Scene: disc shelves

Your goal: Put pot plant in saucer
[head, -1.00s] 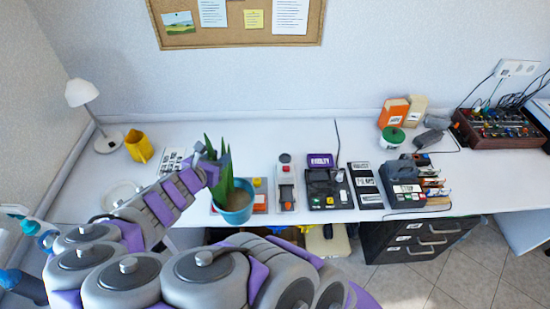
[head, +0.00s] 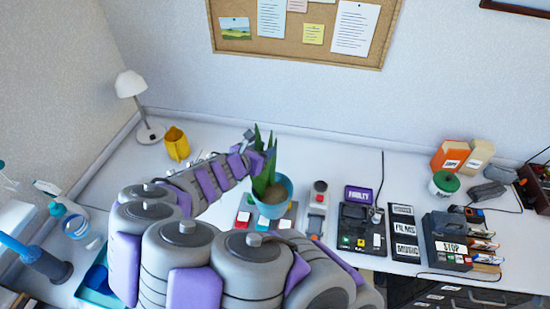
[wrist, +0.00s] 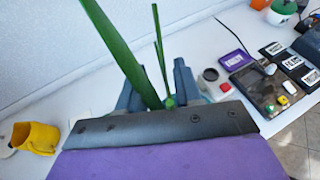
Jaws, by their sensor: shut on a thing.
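The pot plant is a teal pot (head: 273,208) with soil and tall green leaves (head: 262,178). My gripper (head: 258,148) is shut on the plant at its leaves, and the pot hangs below, roughly upright. In the wrist view the leaves (wrist: 122,52) rise between the grey fingers (wrist: 158,88), and the pot is mostly hidden behind the gripper. The pot shows in front of a small tray with coloured patches at the desk's front edge; whether it touches it I cannot tell. I see no saucer now; my arm covers much of the left desk.
A yellow mug (head: 177,146) and a white lamp (head: 131,86) stand at the back left. Right of the plant are a device with a red knob (head: 318,200), a black device (head: 362,228) and labelled boxes (head: 403,235). A bottle (head: 70,220) is at left.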

